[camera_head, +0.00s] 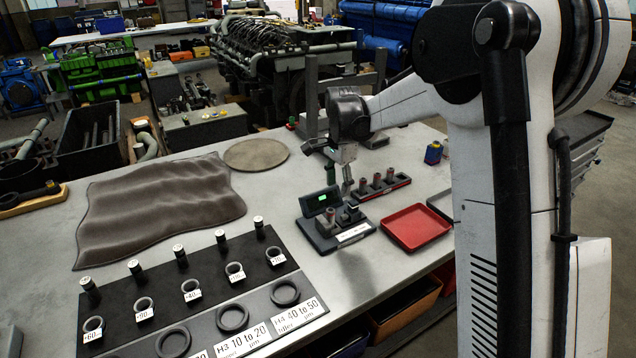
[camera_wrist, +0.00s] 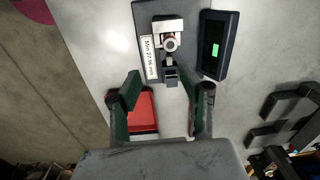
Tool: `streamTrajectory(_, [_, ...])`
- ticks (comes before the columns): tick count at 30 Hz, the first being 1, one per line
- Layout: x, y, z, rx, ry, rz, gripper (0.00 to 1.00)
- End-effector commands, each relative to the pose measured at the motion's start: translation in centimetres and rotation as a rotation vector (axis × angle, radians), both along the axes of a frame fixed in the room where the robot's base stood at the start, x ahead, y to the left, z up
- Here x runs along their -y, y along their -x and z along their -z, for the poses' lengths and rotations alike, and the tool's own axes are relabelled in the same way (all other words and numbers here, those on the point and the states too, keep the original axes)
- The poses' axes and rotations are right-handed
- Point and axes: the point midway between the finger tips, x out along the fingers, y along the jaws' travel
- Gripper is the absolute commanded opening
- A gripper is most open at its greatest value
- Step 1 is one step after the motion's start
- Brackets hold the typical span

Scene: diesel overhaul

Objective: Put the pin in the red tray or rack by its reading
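A pin (camera_wrist: 170,43) sits in the measuring gauge (camera_wrist: 180,72), seen end-on in the wrist view. In the head view the gauge (camera_head: 340,238) carries a small brown cylinder (camera_head: 330,213). Its display (camera_head: 320,200) is lit green, but the reading is too small to make out. My gripper (camera_wrist: 166,92) is open and empty, its fingers apart below the gauge in the wrist view. In the head view my gripper (camera_head: 346,180) hangs above and behind the gauge. The red tray (camera_head: 416,227) is empty, right of the gauge. A black rack (camera_head: 205,268) has several labelled places with rings.
A dark holder (camera_head: 385,188) with several brown pins stands behind the gauge. A brown cloth (camera_head: 160,205) and a round mat (camera_head: 256,154) lie on the left of the bench. A small blue item (camera_head: 433,152) stands at the back right. Bench between cloth and gauge is clear.

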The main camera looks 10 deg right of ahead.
Motion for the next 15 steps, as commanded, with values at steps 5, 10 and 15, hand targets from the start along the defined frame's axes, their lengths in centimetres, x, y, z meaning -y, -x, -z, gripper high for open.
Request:
streamTrajectory(5, [0.0,-1.8,2.0,-0.035,-0.002,0.069,0.40])
streamTrajectory(10, [0.0,-2.1,2.7,-0.044,-0.002,0.089,0.40])
streamTrajectory(15, [0.0,-2.1,3.3,-0.044,-0.002,0.089,0.40])
